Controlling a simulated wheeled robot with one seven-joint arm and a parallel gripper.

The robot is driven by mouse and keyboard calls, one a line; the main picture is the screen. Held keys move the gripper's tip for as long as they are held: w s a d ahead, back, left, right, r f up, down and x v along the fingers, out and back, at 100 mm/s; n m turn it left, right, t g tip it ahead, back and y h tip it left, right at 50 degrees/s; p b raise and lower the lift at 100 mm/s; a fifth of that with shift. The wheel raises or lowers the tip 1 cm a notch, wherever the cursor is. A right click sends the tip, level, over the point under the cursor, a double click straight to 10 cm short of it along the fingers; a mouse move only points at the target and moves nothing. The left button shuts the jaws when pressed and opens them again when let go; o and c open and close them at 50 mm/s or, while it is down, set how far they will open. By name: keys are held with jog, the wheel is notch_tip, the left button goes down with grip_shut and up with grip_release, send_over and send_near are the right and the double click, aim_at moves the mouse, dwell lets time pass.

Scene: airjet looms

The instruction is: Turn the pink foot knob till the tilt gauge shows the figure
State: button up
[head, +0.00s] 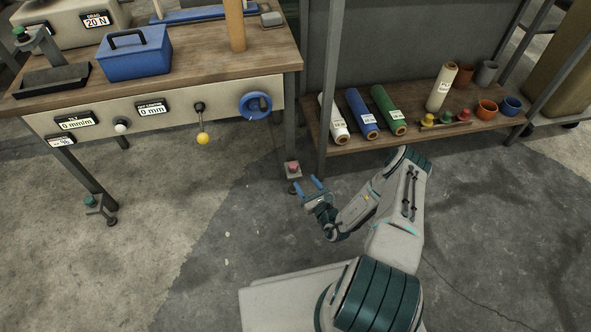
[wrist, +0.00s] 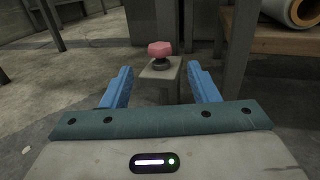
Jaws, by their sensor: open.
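The pink foot knob (head: 292,168) sits on a small grey bracket at the foot of the workbench's right front leg. In the wrist view the knob (wrist: 160,50) stands upright on a dark collar, ahead of and between my fingers. My gripper (head: 309,186) is open and empty, just to the right of the knob and low near the floor. Its two blue fingers (wrist: 160,88) are spread apart and do not appear to touch the knob. The tilt gauge (head: 75,122) on the bench front reads 0 mm/m.
The workbench (head: 270,60) carries a blue toolbox (head: 135,52). A teal foot knob (head: 91,201) is at its left leg. A shelf (head: 350,142) on the right holds rolls and pots. The grey shelf post (head: 330,90) stands close to the pink knob. Floor in front is clear.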

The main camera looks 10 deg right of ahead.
aim_at(294, 169)
jog(key=b+x, duration=0.3)
jog(key=x, duration=0.6)
jog(key=c, duration=1)
jog(key=shift+a+r+m+h+p, duration=0.15)
jog(key=shift+m+h+p, duration=0.65)
jog(key=shift+h+p, duration=0.35)
jog(key=shift+a+m+t+h+p, duration=0.1)
jog(key=shift+m+t+h+p, duration=0.2)
jog(key=shift+m+h+p, duration=0.75)
